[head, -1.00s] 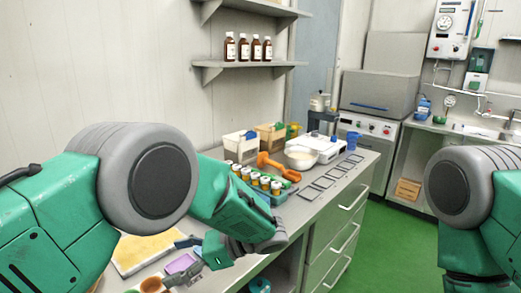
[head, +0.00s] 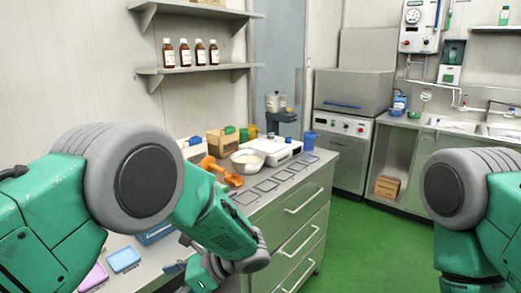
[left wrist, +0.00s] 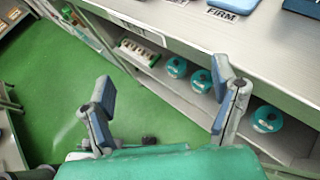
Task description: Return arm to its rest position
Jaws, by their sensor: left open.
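My left arm (head: 150,185) comes in from the left over the counter in the head view. My left gripper (head: 178,270) is low in that view, partly cut off by the bottom edge. In the left wrist view its two blue-padded fingers (left wrist: 163,92) are spread wide with nothing between them. They are over the green floor beside the counter's front edge. My right arm (head: 460,195) is bent at the right edge of the head view. Its gripper is out of view.
The counter (head: 290,190) holds a white bowl (head: 247,161), an orange scoop (head: 222,172), a scale (head: 275,150) and dark flat squares. Green floor (head: 350,240) lies clear between counter and sink.

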